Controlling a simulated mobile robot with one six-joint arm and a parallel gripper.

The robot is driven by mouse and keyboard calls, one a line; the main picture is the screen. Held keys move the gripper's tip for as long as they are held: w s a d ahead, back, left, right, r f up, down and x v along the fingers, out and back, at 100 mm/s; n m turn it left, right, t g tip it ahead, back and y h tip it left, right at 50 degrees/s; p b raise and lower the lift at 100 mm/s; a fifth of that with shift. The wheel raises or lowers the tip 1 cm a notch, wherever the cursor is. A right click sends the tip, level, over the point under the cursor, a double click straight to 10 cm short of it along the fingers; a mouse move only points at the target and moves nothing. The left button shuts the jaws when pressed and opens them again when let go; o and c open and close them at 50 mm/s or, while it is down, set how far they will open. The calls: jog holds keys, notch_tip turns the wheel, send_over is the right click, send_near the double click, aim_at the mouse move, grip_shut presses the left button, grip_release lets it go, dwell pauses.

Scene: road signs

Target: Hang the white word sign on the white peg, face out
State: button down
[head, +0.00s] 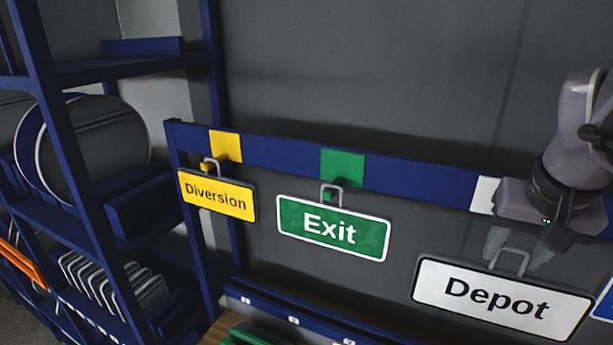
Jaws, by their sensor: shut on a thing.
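The white word sign (500,303) reads "Depot" in black. Its face is turned toward the camera, and it tilts slightly down to the right. A grey wire loop (513,252) stands on its top edge. My gripper (516,256) is shut on the sign at this loop, in front of the blue rail. The white patch (483,194) on the rail shows just left of my gripper. The white peg is hidden behind my gripper, so I cannot tell whether the loop is around it.
A yellow "Diversion" sign (217,195) and a green "Exit" sign (333,228) hang from the blue rail (420,181) to the left. A blue sign (604,302) is cut off at the right edge. A blue shelf rack (75,165) stands at left.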

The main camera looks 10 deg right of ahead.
jog(key=shift+w+d+r, duration=0.1)
jog(key=shift+w+r, duration=0.1)
jog(key=shift+w, duration=0.15)
jog(key=w+d+p, duration=0.1)
jog(key=w, duration=0.1)
jog(key=w+d+p, duration=0.1)
jog(key=w+d, duration=0.1)
jog(key=w, duration=0.1)
jog(key=w+d+p, duration=0.1)
jog(key=w, duration=0.1)
jog(key=shift+w+d, duration=0.15)
jog(key=shift+d, duration=0.25)
jog(key=shift+a, duration=0.1)
jog(key=shift+f, duration=0.15)
jog(key=shift+f+b, duration=0.65)
jog(key=c, duration=0.6)
grip_release()
jog(key=shift+c, duration=0.2)
